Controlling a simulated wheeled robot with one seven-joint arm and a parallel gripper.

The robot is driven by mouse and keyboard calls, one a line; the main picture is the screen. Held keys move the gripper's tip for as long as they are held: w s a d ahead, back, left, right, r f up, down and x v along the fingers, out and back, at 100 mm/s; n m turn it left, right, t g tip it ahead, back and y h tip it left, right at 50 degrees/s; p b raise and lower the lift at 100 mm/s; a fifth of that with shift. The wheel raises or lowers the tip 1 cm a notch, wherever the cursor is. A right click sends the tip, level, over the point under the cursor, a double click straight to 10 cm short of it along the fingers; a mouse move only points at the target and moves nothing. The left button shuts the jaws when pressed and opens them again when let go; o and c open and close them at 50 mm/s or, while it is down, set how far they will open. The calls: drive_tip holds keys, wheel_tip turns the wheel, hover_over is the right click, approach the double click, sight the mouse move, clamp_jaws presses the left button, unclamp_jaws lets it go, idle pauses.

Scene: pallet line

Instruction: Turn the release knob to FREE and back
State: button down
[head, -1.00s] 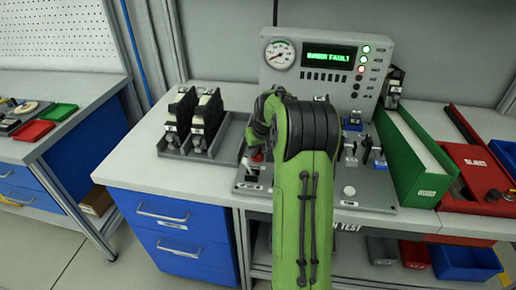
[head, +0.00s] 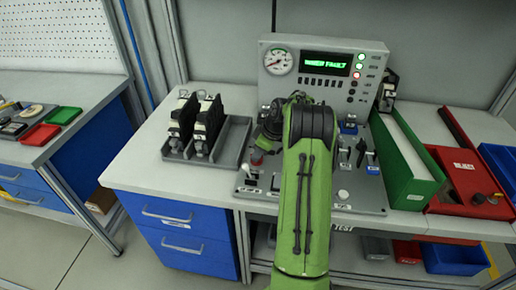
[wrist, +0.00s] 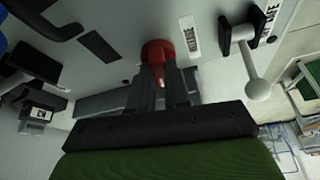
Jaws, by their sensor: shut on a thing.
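The release knob (wrist: 158,50) is red and stands out from the grey control panel (wrist: 110,70), beside a RELEASE label (wrist: 190,36) in the wrist view. My gripper (wrist: 163,78) is shut on the red knob, one finger on each side. Which way the knob points, and any FREE mark, I cannot tell.
A lever with a white ball (wrist: 258,90) stands close to the right of my gripper. A gauge and display box (head: 340,90) reads FAULT at the back. A tray (head: 232,142) with dark devices lies left; a green bin (head: 425,188) and red box (head: 460,190) stand right.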

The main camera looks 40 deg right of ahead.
drive_tip(key=shift+d+n+y+p, duration=0.1)
drive_tip(key=shift+n+y+p, duration=0.2)
drive_tip(key=shift+n+p, duration=0.65)
drive_tip(key=shift+n+g, duration=0.3)
drive_tip(key=shift+n, duration=0.05)
drive_tip(key=c, duration=1.1)
unclamp_jaws()
drive_tip(key=p+v, duration=0.4)
drive_tip(key=v, duration=1.1)
drive_tip(key=shift+s+d+r, duration=0.2)
drive_tip(key=shift+r, duration=0.1)
